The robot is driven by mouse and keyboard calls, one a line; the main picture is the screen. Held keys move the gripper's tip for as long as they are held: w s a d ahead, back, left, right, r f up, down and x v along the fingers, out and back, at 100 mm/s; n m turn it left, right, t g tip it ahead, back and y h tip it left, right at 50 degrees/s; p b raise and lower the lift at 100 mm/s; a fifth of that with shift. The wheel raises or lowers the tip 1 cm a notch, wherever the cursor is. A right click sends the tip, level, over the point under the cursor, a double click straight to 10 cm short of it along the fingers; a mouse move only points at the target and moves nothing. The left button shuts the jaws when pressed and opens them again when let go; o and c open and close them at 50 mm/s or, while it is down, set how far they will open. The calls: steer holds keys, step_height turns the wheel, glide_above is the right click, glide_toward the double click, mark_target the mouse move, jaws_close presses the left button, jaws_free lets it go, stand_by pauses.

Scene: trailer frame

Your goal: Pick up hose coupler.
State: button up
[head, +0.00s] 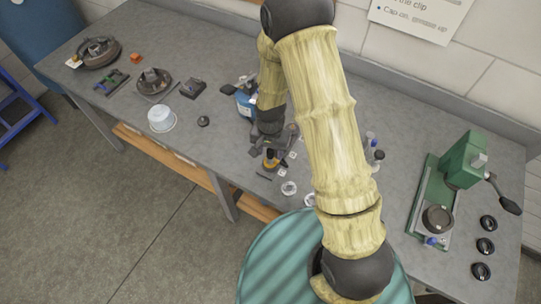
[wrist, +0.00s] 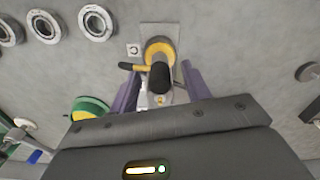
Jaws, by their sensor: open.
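A yellow and metal piece with a black lever, which looks like the hose coupler (wrist: 158,48), stands on the grey bench in the wrist view. In the head view the coupler (head: 270,163) shows as a small yellow and dark shape just below my gripper (head: 268,146). In the wrist view my gripper (wrist: 163,88) is open, with one purple-grey finger on each side of the coupler's near part. I cannot tell whether either finger touches it. Its lower near side is partly hidden by the black lever and the gripper body.
Metal rings (wrist: 96,22) lie close by on the bench. A green and yellow object (wrist: 90,108) is left of my gripper. A blue container (head: 244,102) stands behind it in the head view. A white tub (head: 161,119) and a green press (head: 463,160) stand farther off.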

mark_target(270, 150)
steer(key=shift+c, duration=0.2)
jaws_close()
steer(key=shift+r, duration=0.15)
step_height(270, 150, up, 10)
steer(key=shift+f+b, duration=0.1)
steer(key=shift+b, duration=0.85)
step_height(270, 150, up, 3)
steer(key=p, duration=0.3)
stand_by(0.5)
